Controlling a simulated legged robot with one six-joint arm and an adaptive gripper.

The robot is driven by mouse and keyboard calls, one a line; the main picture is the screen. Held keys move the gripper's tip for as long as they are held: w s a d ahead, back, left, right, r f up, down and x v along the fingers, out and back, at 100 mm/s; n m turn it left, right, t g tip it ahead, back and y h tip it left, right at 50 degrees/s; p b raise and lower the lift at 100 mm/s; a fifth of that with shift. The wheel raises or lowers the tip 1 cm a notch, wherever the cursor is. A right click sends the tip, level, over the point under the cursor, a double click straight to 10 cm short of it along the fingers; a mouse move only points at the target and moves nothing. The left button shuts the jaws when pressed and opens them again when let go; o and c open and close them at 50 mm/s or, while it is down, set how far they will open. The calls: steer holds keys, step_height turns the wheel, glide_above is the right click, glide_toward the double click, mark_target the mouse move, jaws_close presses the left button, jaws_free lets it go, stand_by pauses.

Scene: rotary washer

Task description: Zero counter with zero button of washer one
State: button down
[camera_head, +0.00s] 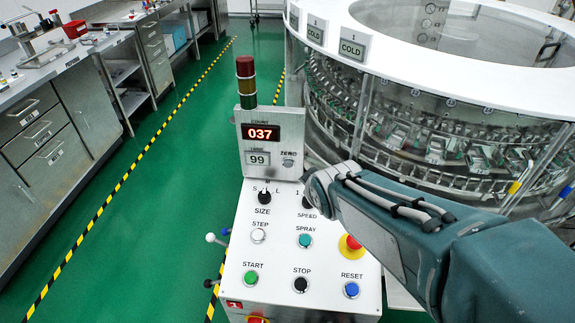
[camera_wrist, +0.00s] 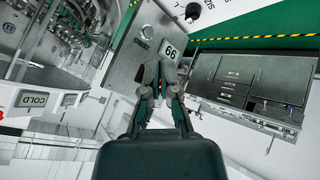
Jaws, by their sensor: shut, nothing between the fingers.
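The counter box (camera_head: 246,160) of washer one stands upright at the back of the white control panel. Its red COUNT display (camera_head: 263,132) reads 037, and a smaller display (camera_head: 257,158) below reads 99. The small zero button (camera_head: 288,162) is to the right of that, and it also shows in the wrist view (camera_wrist: 147,31). Contact cannot be told. In the head view my arm reaches in from the right and hides the fingertips.
The control panel (camera_head: 280,235) has knobs and several buttons, including a red emergency stop (camera_head: 350,245) beside my arm. The round glass washer (camera_head: 420,110) stands behind at right. A signal tower (camera_head: 246,82) rises above the box. Green floor is clear at left.

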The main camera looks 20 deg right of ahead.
mark_target(288, 164)
steer(key=w+a+f+n+t+y, duration=0.3)
steer(key=w+f+n+y, duration=0.1)
steer(key=w+f+n, duration=0.6)
step_height(288, 164, down, 3)
steer(key=shift+w+a+n+t+y, duration=0.25)
steer(key=shift+w+n+t+y, duration=0.15)
steer(key=shift+n, duration=0.5)
steer(key=w+d, duration=0.3)
steer(key=w, duration=0.5)
steer(key=shift+d, duration=0.25)
stand_by(0.5)
steer(key=shift+w+d+r, duration=0.1)
steer(key=shift+w+d, duration=0.05)
steer(key=shift+w, duration=0.15)
